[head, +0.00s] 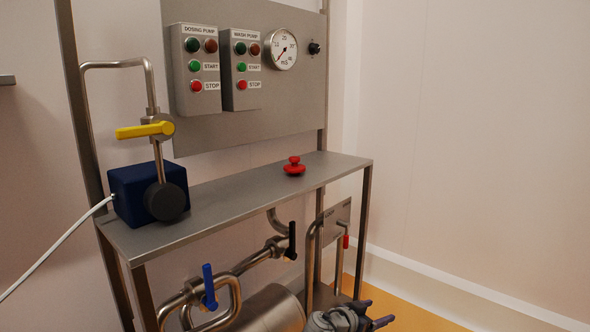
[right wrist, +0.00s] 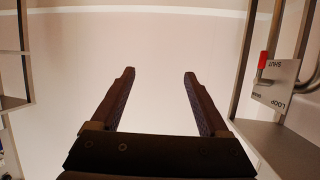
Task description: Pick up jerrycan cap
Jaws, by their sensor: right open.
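A red cap (head: 294,167) with a raised knob lies on the grey metal shelf (head: 245,180), right of the middle, in the head view. It looks like the jerrycan cap. My right gripper (head: 378,313) is low at the bottom edge of the head view, below the shelf and to the right of the cap, well apart from it. In the right wrist view its two fingers (right wrist: 158,76) are spread wide with nothing between them. The cap does not show in the right wrist view. My left gripper is not in view.
A dark blue box (head: 133,193) with a round black part stands at the shelf's left end, under a yellow-handled valve (head: 146,130). Pipes with blue (head: 209,287) and black handles run below. The shelf around the cap is clear.

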